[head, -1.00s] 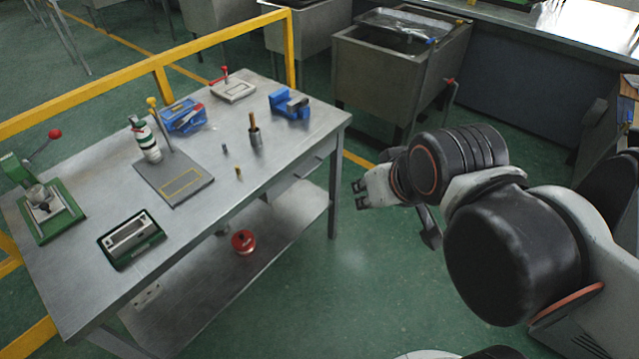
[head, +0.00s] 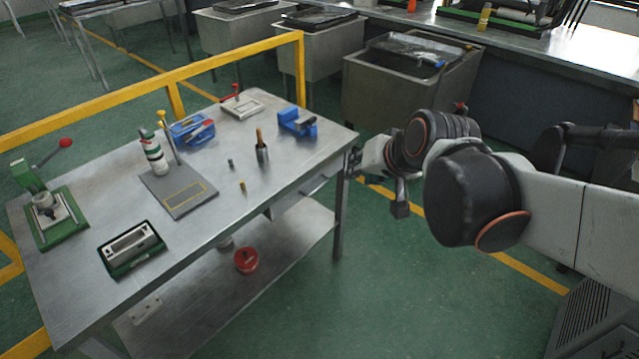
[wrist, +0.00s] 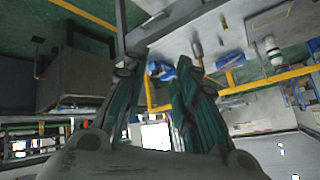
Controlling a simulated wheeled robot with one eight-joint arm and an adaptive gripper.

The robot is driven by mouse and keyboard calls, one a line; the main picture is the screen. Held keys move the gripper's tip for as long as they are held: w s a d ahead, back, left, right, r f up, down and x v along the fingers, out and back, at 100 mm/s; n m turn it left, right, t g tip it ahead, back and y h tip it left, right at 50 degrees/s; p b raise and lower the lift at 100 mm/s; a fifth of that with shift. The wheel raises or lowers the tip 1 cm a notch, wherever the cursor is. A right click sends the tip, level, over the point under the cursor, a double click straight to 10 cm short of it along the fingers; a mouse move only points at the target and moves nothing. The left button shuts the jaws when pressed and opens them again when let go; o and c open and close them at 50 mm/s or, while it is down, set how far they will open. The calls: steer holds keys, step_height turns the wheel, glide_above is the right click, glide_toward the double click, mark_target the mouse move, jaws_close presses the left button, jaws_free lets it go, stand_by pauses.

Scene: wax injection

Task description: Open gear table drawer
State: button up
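The gear table (head: 90,225) is a grey metal table at the left of the head view. Its drawer front (head: 300,195) is under the top on the right-hand side, near the far right leg, and looks shut. My gripper (head: 357,163) is just right of the table's right corner, close to the drawer end and partly dark against the leg. In the wrist view my gripper (wrist: 161,62) shows two teal-lined fingers spread apart with nothing between them. The table top (wrist: 235,40) shows tilted behind the fingers. I cannot tell whether a fingertip touches the table.
Blue vises, a green press (head: 55,215), a green-based block (head: 130,250) and a bottle stand on the table. A red round item (head: 246,260) is on the lower shelf. A yellow rail (head: 150,85) runs behind. A metal sink (head: 400,85) stands beyond my gripper. Floor in front is clear.

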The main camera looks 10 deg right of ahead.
steer(key=w+d+f+m+t+y+b, duration=0.15)
steer(key=w+f+m+y+b, duration=0.3)
steer(key=w+f, duration=1.15)
steer(key=m+t+y+b, duration=0.3)
steer(key=y+b, duration=0.1)
glide_toward(318, 188)
steer(key=f+x, duration=0.1)
steer(key=x, duration=0.8)
steer(key=shift+w+a+r+g+h, duration=0.15)
steer(key=shift+w+g+h, duration=0.1)
steer(key=shift+w, duration=0.45)
jaws_close()
